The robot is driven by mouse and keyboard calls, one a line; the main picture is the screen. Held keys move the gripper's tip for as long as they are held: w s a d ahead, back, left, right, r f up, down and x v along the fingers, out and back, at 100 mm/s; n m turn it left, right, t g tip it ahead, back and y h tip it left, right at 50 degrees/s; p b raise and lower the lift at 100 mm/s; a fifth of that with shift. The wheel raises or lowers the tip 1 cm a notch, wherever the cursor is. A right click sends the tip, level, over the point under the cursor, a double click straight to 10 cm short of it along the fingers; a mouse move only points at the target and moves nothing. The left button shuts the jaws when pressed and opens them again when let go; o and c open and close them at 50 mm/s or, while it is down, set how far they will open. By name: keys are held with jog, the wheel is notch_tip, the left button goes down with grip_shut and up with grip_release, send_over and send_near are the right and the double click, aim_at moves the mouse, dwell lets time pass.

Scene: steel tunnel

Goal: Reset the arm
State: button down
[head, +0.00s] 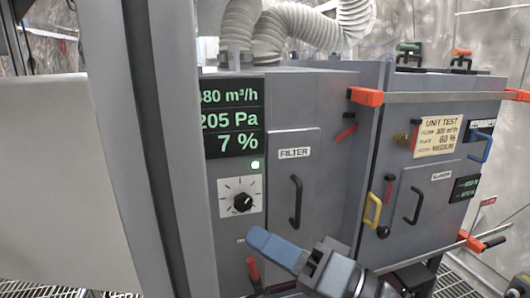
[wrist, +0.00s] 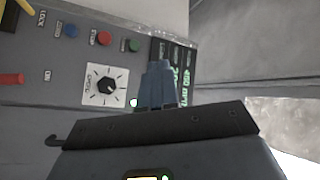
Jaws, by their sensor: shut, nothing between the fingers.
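My gripper (head: 262,243) has blue fingers and shows low in the middle of the head view, in front of the grey cabinet (head: 338,90). Its fingers are closed together with nothing between them. In the wrist view the blue fingers of my gripper (wrist: 158,75) stand together in front of the control panel, between the dial (wrist: 106,86) and the green-lit display (wrist: 181,80). The gap between fingertips and panel is hard to judge.
The cabinet carries a display (head: 233,117), a dial (head: 240,200), a filter door with a black handle (head: 295,202) and a red lever (head: 253,271). Orange-ended clamp bars (head: 440,97) cross the right unit. White hoses (head: 290,25) run above. Grating floor (head: 455,283) shows at lower right.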

jog(key=s+d+f+m+t+h, duration=0.25)
jog(key=s+d+f+h, duration=0.4)
jog(key=f, duration=0.35)
jog(key=s+d+f+m+t+h, duration=0.2)
jog(key=s+d+f+m+h, duration=0.1)
jog(key=s+d+f+h, duration=0.55)
jog(key=s+d+r+n+h, duration=0.1)
jog(key=s+d+n, duration=0.1)
jog(key=s, duration=0.8)
jog(key=s+d+r+n+h, duration=0.1)
jog(key=s+d+n, duration=0.2)
jog(key=s, duration=0.7)
jog(key=shift+d+r+h, duration=0.4)
jog(key=shift+d, duration=0.6)
